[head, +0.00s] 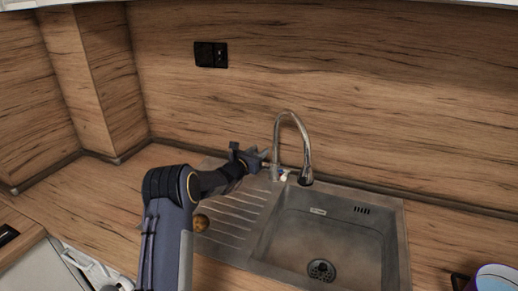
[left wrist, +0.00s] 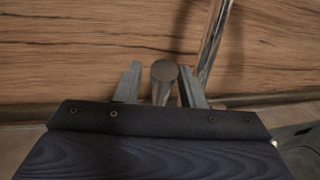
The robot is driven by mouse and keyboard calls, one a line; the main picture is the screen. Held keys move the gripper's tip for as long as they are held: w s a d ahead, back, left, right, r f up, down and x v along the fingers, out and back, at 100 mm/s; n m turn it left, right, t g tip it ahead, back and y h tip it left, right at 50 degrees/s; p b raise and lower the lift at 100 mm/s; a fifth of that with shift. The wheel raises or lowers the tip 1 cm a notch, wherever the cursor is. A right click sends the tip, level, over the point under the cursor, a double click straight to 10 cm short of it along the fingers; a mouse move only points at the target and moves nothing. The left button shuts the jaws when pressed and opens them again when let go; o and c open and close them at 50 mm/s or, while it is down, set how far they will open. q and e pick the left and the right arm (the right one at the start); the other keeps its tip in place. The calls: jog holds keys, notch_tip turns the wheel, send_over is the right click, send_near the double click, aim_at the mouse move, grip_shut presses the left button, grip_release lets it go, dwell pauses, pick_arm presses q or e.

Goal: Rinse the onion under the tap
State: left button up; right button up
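The onion (head: 201,223), small and brown, lies on the ribbed drainboard of the steel sink, partly hidden behind my left forearm. The tap (head: 291,117) has a tall curved spout and stands behind the sink. My left gripper (head: 258,159) is at the tap's left side, by its lever. In the left wrist view the round end of the tap lever (left wrist: 164,71) sits between the two spread fingers, closer to the right finger, with a gap on the left. Contact with the right finger is unclear. My right gripper is not in view.
The sink basin (head: 338,240) is empty, with a drain at its bottom. A blue-and-white pot (head: 496,279) with a dark handle stands at the lower right edge. The wooden wall with a black socket (head: 211,54) rises close behind the tap. The left counter is clear.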

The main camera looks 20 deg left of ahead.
pick_arm(q)
jog(key=shift+w+d, duration=0.1)
jog(key=shift+w, duration=0.25)
grip_shut()
jog(key=s+t+b, duration=0.1)
jog(key=b, duration=0.5)
jog(key=s+f+t+b, duration=0.1)
jog(key=b, duration=0.5)
jog(key=shift+f+m+t+b, duration=0.25)
jog(key=shift+m+t+b, duration=0.05)
jog(key=shift+t, duration=0.1)
jog(key=shift+s+r+h+b, duration=0.15)
jog(key=shift+h+b, duration=0.25)
jog(key=shift+b, duration=0.15)
jog(key=shift+r, duration=0.15)
